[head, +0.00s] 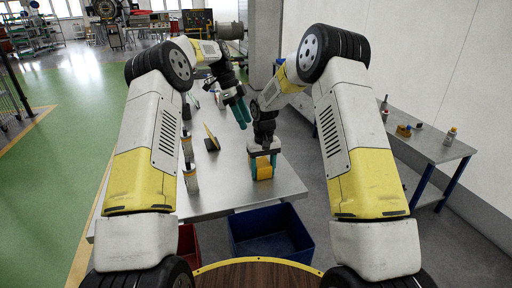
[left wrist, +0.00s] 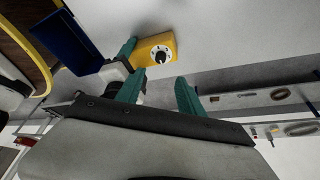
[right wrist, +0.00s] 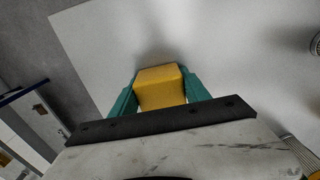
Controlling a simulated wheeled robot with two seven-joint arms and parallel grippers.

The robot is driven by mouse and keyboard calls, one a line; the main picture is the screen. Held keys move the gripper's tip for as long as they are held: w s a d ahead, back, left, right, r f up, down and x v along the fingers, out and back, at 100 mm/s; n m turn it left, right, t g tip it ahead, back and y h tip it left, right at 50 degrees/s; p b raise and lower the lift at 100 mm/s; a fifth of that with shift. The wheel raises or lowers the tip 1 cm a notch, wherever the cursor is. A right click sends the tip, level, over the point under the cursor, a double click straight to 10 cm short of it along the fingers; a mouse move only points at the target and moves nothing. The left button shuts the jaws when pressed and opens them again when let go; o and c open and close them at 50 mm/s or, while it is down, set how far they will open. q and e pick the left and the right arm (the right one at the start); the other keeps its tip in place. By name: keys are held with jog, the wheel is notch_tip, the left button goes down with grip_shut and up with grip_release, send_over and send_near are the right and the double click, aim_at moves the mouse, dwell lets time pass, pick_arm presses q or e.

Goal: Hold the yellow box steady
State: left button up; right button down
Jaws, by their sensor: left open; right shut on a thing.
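The yellow box (head: 264,168) stands on the metal table near its front right part. My right gripper (head: 262,152) points down and is shut on it, with teal fingers on either side. The right wrist view shows the yellow box (right wrist: 160,87) between both fingers. The left wrist view shows the yellow box (left wrist: 158,47) with a pale dial and black knob on one face. My left gripper (head: 240,110) is open and empty above the table, farther back and left of the box. The box's lower part is partly hidden in the right wrist view.
Two bottles (head: 190,178) and a yellow tilted panel (head: 211,137) stand on the table left of the box. A blue bin (head: 270,235) and a red bin (head: 187,240) sit below its front edge. A side bench (head: 425,148) holds small items at right.

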pick_arm(q)
jog(key=shift+m, duration=0.3)
jog(key=x, duration=1.2)
jog(key=shift+a, duration=0.1)
grip_shut()
